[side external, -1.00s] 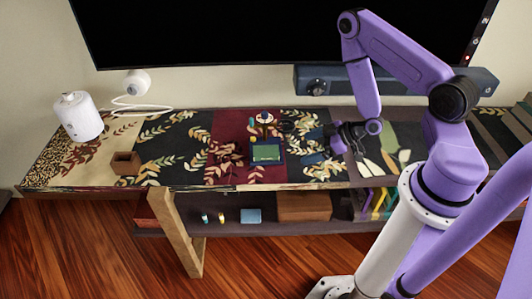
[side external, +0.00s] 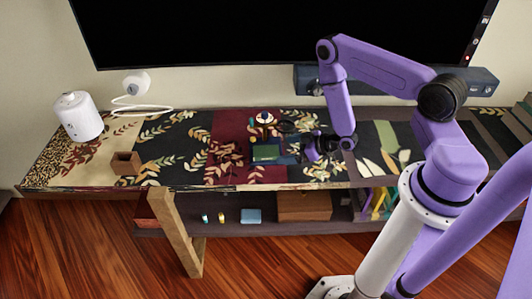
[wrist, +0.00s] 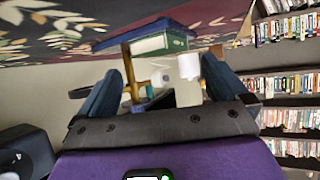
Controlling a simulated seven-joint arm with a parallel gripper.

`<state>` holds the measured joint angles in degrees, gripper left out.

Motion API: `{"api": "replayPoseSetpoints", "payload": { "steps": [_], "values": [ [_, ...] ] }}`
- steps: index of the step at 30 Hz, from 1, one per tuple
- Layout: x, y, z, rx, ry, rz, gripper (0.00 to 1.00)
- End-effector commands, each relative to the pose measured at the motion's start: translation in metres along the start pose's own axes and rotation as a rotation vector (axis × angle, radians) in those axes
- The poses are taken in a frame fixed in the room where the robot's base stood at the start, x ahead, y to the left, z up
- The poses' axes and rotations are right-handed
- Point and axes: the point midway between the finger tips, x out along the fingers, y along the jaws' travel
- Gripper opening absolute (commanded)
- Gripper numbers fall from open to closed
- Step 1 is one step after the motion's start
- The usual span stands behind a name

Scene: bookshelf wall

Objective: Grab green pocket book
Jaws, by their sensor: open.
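The green pocket book (side external: 265,152) lies on the dark red part of the patterned table top, on top of a dark blue item. In the wrist view the book (wrist: 160,43) shows its green cover and pale page edge, with the blue item (wrist: 150,33) against it. My gripper (side external: 289,150) is low over the table, just right of the book, its fingers pointing left at it. In the wrist view my gripper (wrist: 160,65) is open, and the book lines up between the two blue fingertips. I cannot tell whether the fingers touch it.
A small figure-like object (side external: 265,119) stands behind the book. A brown box (side external: 126,163) and a white cylinder (side external: 78,117) are at the left. A blue-grey bar (side external: 310,79) and a large screen (side external: 270,30) are behind. The table's front edge is close.

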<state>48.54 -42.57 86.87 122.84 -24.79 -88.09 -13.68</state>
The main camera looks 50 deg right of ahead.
Motion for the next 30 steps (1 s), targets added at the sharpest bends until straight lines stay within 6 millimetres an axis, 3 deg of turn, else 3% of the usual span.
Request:
{"api": "replayPoseSetpoints", "payload": {
  "steps": [8, 18, 28, 30],
  "values": [
    [0.019, 0.0, 0.0, -0.001, -0.001, -0.001, 1.0],
    [0.059, 0.002, -0.002, -0.002, 0.0, -0.001, 1.0],
    [0.065, 0.002, -0.002, -0.001, -0.004, -0.001, 1.0],
    [0.065, 0.002, -0.001, -0.001, -0.005, -0.001, 0.77]
  ]
}}
